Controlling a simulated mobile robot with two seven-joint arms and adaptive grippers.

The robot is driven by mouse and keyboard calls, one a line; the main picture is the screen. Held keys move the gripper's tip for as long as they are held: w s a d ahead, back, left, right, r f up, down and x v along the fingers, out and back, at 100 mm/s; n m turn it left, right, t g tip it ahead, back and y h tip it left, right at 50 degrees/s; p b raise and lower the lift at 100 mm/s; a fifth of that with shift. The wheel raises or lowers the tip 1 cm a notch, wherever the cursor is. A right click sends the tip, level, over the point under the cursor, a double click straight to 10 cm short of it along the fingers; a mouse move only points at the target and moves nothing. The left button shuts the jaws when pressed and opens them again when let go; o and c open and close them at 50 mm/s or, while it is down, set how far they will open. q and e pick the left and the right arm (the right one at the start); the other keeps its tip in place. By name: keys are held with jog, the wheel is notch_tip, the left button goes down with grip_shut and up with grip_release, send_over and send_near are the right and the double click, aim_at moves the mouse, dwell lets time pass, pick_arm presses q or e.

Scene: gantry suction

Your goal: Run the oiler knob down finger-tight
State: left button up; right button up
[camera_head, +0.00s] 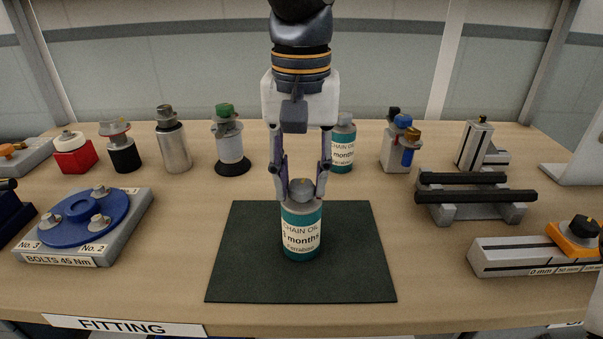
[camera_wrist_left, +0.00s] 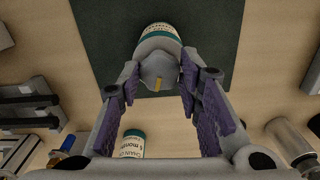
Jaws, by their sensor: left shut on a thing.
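The oiler (camera_head: 301,240), a teal bottle with a "CHAIN OIL 3 months" label, stands upright on the dark green mat (camera_head: 240,270). Its grey knob (camera_head: 302,187) sits on top. My left gripper (camera_head: 303,193) points straight down over it, shut on the knob with one finger on each side. The wrist view shows the knob (camera_wrist_left: 157,70) between the purple-padded fingers, with a small yellow mark on it. The fingers hide parts of the knob's sides. I cannot tell how far the knob is threaded on. My right gripper is not in view.
Another chain oil bottle (camera_head: 343,147) stands behind my gripper. A blue disc fixture (camera_head: 84,217) with several bolts is at left. A dark-railed stand (camera_head: 470,197) and a grey block with an orange slider (camera_head: 520,256) are at right. The mat around the oiler is clear.

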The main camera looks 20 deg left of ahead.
aim_at(301, 184)
pick_arm(q)
jog(key=o, duration=1.2)
jog(key=shift+r, duration=0.1)
notch_tip(301, 184, up, 12)
jog(key=shift+f, duration=0.1)
